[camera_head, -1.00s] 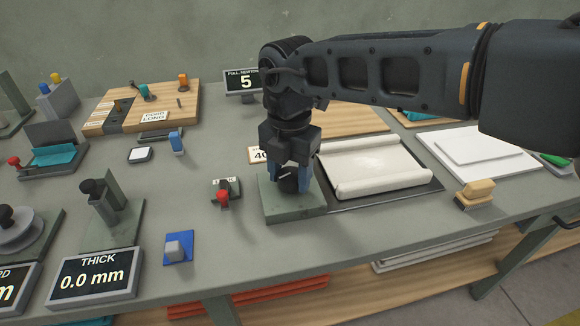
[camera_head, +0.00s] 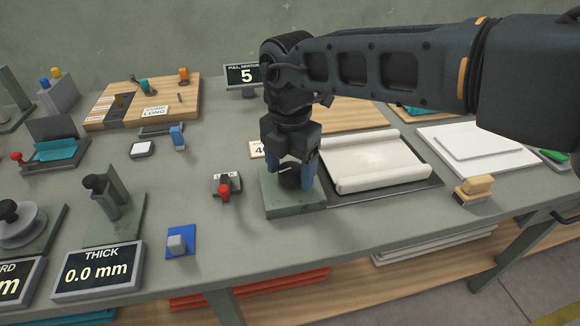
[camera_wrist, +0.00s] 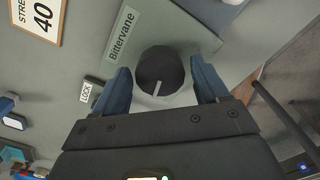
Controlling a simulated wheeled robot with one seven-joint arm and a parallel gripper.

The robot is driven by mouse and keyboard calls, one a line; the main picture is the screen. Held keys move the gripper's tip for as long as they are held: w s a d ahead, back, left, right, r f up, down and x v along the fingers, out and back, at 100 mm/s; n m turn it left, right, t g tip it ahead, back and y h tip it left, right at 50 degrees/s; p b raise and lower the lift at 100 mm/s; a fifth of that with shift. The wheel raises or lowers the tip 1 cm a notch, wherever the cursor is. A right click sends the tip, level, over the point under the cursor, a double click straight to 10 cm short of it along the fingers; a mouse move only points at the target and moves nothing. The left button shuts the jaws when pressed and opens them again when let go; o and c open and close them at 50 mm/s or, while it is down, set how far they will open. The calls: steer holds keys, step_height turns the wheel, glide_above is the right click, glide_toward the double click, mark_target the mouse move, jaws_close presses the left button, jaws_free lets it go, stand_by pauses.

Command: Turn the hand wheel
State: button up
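A dark round knob (camera_head: 290,178) with a white pointer line stands on a grey-green block (camera_head: 292,204) near the bench's front edge. In the wrist view the knob (camera_wrist: 158,68) sits on a base labelled "Bittervane". My gripper (camera_head: 290,184) points down over the knob. Its two blue fingers stand on either side of it, open, with a narrow gap to the knob on each side in the wrist view. A grey disc with a black handle knob (camera_head: 22,228), wheel-like, is at the far left, well away from my gripper.
A red-knobbed lock piece (camera_head: 224,190) stands just left of the block. A rolled white sheet on a dark tray (camera_head: 385,186) lies close on the right. A "40" card (camera_head: 257,150) is behind. Bare bench lies in front of the lock piece.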

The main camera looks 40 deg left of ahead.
mark_target(290, 169)
steer(key=shift+o, duration=0.4)
steer(key=shift+r, duration=0.1)
step_height(290, 169, up, 8)
steer(key=shift+f+b, duration=0.25)
steer(key=shift+b, duration=0.05)
steer(key=shift+s, duration=0.1)
stand_by(0.3)
